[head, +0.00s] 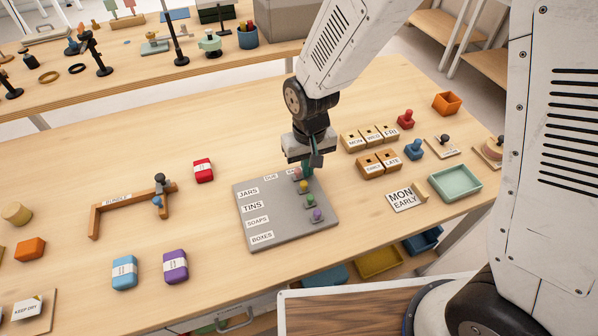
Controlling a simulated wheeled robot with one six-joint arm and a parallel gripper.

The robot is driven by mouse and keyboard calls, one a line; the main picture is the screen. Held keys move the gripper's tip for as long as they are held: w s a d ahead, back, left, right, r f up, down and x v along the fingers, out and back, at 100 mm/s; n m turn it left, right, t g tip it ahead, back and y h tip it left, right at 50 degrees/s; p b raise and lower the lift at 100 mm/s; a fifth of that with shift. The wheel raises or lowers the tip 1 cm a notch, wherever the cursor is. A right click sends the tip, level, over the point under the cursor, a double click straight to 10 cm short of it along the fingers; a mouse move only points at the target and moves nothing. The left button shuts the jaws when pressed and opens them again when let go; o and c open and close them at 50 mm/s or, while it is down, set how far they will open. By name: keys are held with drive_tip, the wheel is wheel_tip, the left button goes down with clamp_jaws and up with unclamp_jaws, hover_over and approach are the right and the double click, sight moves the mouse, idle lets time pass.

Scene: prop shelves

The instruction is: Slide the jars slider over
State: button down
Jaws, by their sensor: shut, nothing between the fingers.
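A grey board (258,215) lies on the table with row labels JARS, TINS, SOAPS and BOXES down its left side. Several coloured slider knobs sit at its right edge. The pink knob (297,174) is in the top row, level with the JARS label (248,192). Below it are a yellow knob (305,187), a green knob (310,201) and a purple knob (317,214). My gripper (309,167) is shut and empty, pointing down at the board's top right corner, close beside the pink knob. I cannot tell whether it touches the knob. It partly hides the column labels.
Wooden day blocks (370,136), a MON EARLY card (405,198) and a green tray (455,183) stand to the right. A red block (203,170), a wooden bracket (125,202), and blue (125,273) and purple (176,267) packs lie left. Bare table surrounds the board.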

sight(287, 182)
drive_tip(key=shift+f, duration=0.15)
idle(0.3)
drive_tip(key=shift+s+a, duration=0.25)
drive_tip(key=shift+a, duration=0.75)
drive_tip(key=shift+s+a, duration=0.3)
drive_tip(key=shift+a, duration=0.65)
drive_tip(key=shift+s+a, duration=0.25)
drive_tip(key=shift+a, duration=0.75)
drive_tip(key=shift+d, duration=0.15)
drive_tip(key=shift+w+d, duration=0.1)
drive_tip(key=shift+d, duration=0.15)
wheel_tip(287, 182, up, 7)
